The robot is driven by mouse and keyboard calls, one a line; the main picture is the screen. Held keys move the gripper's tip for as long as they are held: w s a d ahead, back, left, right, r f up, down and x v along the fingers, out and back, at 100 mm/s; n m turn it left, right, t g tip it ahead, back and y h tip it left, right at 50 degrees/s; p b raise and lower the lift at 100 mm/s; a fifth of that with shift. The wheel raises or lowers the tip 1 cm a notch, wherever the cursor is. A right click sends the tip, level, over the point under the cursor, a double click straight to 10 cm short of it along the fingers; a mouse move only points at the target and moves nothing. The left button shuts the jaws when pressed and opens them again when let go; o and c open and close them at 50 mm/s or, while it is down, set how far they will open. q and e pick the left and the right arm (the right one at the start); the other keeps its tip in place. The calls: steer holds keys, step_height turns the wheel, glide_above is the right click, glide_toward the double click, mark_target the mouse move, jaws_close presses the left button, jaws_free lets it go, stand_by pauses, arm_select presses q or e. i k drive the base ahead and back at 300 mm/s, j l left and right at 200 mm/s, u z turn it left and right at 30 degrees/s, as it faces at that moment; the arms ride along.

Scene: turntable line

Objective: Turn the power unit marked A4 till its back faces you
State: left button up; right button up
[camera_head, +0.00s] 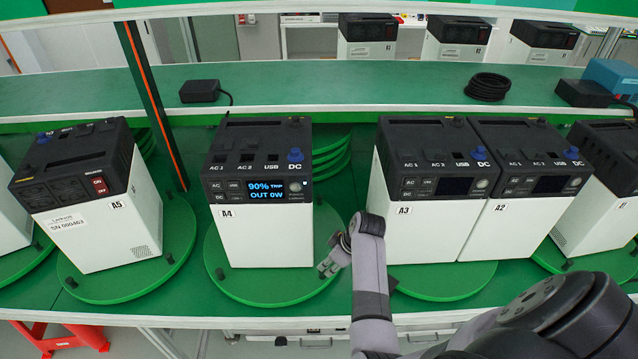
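The power unit marked A4 (266,235) stands upright on a round green turntable (235,288). Its display side faces me, with a lit screen reading 90% and OUT 0W and the A4 label at the upper left of the white front. Its back is hidden. My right gripper (332,262) is just right of A4's lower right corner, over the right part of the turntable. Its fingers point left and down; nothing shows held in it, and I cannot tell whether it is open or whether it touches the turntable. My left gripper is not in view.
Unit A5 (100,235), turned with its switch and socket side forward, stands to the left. Units A3 (418,230) and A2 (510,230) stand close together at right. A shelf behind holds a black adapter (200,91) and coiled cable (488,86). A dark post (150,95) rises between A5 and A4.

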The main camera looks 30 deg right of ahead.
mark_target(265, 287)
steer(key=i+l, duration=0.8)
steer(key=i, duration=0.1)
